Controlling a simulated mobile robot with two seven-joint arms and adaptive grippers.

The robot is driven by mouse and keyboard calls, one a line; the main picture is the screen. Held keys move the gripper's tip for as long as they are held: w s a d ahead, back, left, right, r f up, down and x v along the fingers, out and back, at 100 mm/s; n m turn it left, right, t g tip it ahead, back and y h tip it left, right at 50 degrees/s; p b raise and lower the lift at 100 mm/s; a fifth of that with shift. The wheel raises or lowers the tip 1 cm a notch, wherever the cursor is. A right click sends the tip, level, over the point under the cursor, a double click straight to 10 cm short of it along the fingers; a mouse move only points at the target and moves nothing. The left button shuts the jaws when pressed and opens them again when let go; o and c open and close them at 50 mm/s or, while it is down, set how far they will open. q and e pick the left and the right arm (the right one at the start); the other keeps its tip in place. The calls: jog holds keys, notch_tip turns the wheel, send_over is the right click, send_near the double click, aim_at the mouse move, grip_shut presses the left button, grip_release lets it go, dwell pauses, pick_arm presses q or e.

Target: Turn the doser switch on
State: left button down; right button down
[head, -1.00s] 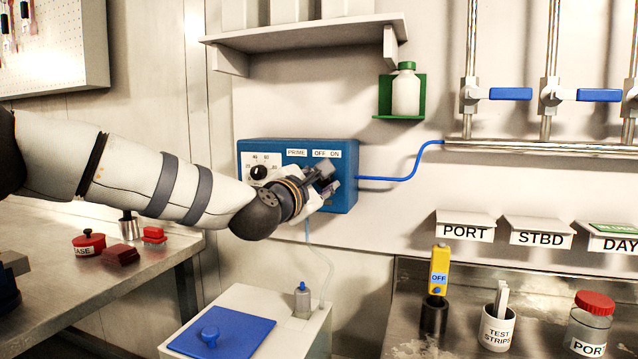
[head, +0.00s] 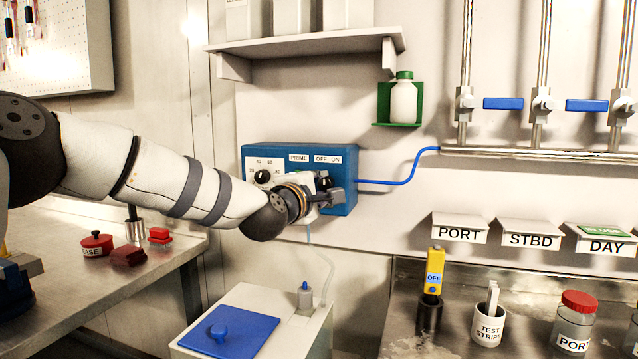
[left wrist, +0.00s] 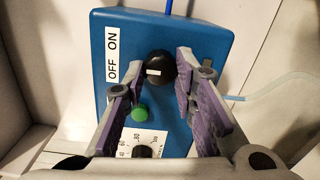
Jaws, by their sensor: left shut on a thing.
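The doser is a blue box (head: 348,160) on the wall with a PRIME label, an OFF/ON label and a dial. Its switch is a black round knob with a white mark, seen in the left wrist view (left wrist: 160,66) beside the OFF/ON label (left wrist: 112,58). I cannot tell which word the mark points to. My left gripper (head: 328,192) is at the box's right part. In the left wrist view its fingers (left wrist: 160,82) stand on both sides of the knob, shut on it. A green button (left wrist: 139,114) lies below the knob there. My right gripper is not in view.
A blue tube (head: 400,182) leaves the box to the right. A shelf (head: 310,44) and a bottle in a green holder (head: 404,102) are above. A white tank with a blue lid (head: 228,331) stands below. Steel counters lie at left and right.

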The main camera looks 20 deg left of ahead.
pick_arm(q)
jog(key=m, duration=0.2)
jog(key=shift+r+m, duration=0.2)
jog(key=shift+m, duration=0.1)
jog(key=shift+f+m, duration=0.1)
jog(key=shift+m, duration=1.4)
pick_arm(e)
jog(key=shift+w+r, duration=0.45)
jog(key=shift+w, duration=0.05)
pick_arm(q)
jog(key=c, duration=1.3)
grip_release()
jog(key=shift+a, duration=0.1)
jog(key=s, duration=1.2)
jog(key=shift+a+r, duration=0.2)
jog(key=shift+a, duration=0.1)
